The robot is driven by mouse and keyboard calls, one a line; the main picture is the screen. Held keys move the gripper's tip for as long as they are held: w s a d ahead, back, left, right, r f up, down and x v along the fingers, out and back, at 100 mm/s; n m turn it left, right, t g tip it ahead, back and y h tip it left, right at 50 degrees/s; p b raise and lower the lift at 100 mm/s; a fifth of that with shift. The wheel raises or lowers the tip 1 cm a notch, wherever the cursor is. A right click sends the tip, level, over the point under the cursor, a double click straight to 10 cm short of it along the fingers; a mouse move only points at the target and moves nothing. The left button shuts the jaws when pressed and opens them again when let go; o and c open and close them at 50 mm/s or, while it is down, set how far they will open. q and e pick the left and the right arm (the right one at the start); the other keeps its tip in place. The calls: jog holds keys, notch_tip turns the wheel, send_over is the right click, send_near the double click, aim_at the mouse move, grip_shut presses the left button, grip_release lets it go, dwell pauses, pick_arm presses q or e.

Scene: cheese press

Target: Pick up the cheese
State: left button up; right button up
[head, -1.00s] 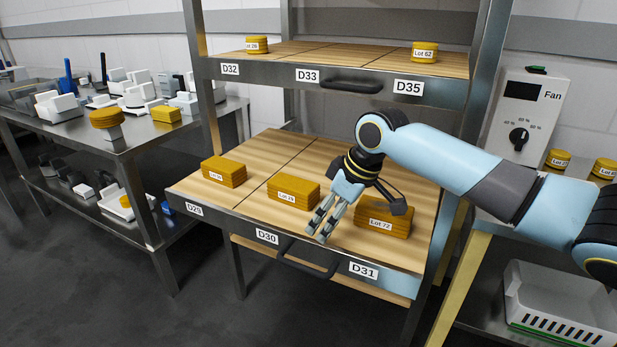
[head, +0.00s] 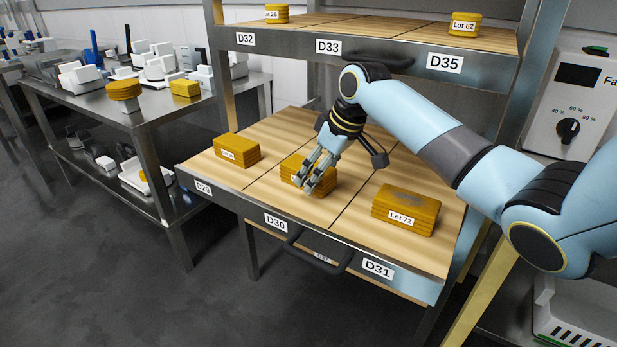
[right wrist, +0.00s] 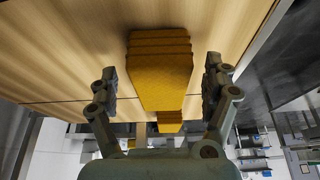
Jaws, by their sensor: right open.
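Three yellow-orange cheese blocks lie on the pulled-out wooden drawer shelf (head: 345,240). The left block (head: 237,150) is in section D29. The middle block (head: 291,163) is in D30, partly hidden by my right gripper (head: 310,186). The Lot 72 block (head: 405,210) is in D31. In the right wrist view a cheese block (right wrist: 160,75) lies between the two spread fingers of my right gripper (right wrist: 160,90), with a gap on each side. The gripper is open. My left gripper is not in view.
A higher shelf (head: 390,38) holds two smaller cheeses, Lot 26 (head: 277,14) and Lot 62 (head: 464,24). A steel table (head: 150,112) at left carries more cheese and white equipment. A control box marked Fan (head: 585,100) is at right.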

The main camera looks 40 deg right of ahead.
jog(key=shift+w+a+f+b, duration=0.15)
jog(key=shift+w+f, duration=0.05)
jog(key=shift+w, duration=0.3)
jog(key=shift+w+a+f+b, duration=0.15)
jog(key=shift+w+a+f, duration=0.1)
jog(key=shift+w, duration=0.25)
jog(key=shift+w+a+f+b, duration=0.1)
jog(key=shift+w+f+b, duration=0.1)
jog(key=shift+w, duration=0.3)
jog(key=shift+f+p, duration=0.25)
jog(key=shift+p, duration=0.1)
jog(key=c, duration=1.6)
jog(key=shift+o, duration=0.2)
